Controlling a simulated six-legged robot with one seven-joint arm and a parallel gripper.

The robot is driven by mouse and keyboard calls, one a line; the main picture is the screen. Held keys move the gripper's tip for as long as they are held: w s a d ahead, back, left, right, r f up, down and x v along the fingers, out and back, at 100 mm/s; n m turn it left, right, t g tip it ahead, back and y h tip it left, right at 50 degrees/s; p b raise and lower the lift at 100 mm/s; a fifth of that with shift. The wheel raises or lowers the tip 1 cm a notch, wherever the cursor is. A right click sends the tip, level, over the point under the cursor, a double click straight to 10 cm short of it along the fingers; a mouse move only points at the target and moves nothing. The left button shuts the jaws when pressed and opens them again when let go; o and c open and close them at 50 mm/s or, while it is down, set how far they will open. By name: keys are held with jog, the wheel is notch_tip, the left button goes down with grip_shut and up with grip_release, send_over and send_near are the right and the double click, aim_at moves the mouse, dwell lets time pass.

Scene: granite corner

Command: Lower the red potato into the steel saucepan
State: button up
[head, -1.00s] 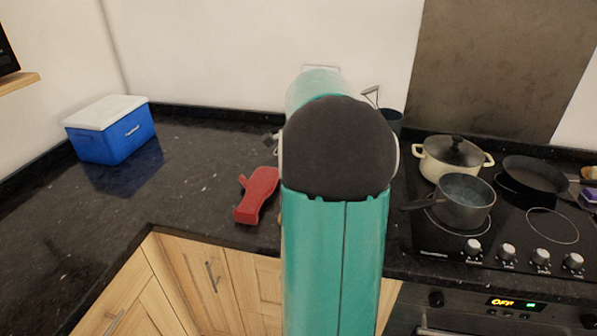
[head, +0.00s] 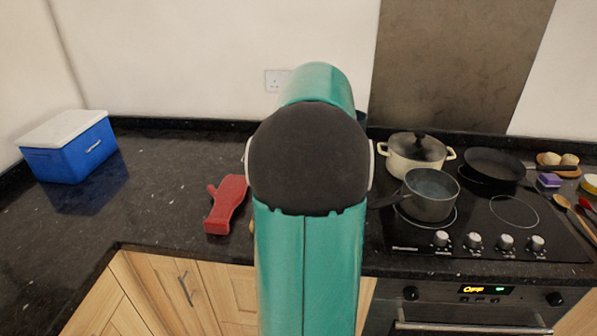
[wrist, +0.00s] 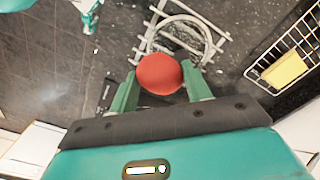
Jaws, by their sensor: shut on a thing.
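The red potato (wrist: 160,75) is round and sits between the two green fingers of my gripper (wrist: 159,80) in the wrist view. The fingers are shut on it, and it is held above the dark surface. The steel saucepan (head: 432,195) stands on the hob in the head view, grey, with its handle pointing left. It looks empty. My arm hides my gripper and the potato in the head view. I cannot make out the saucepan in the wrist view.
A lidded cream pot (head: 415,155) and a black frying pan (head: 494,165) stand behind the saucepan on the hob (head: 480,225). A red oven mitt (head: 226,204) and a blue cool box (head: 70,150) lie left. A wire basket holds a yellow sponge (wrist: 286,70). The left counter is mostly clear.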

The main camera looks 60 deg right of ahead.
jog(key=s+d, duration=2.2)
jog(key=s, duration=0.4)
jog(key=shift+s+d, duration=0.2)
jog(key=shift+d, duration=0.05)
jog(key=shift+f, duration=0.15)
jog(key=shift+f, duration=5.15)
jog(key=shift+f, duration=1.5)
jog(key=shift+c, duration=0.2)
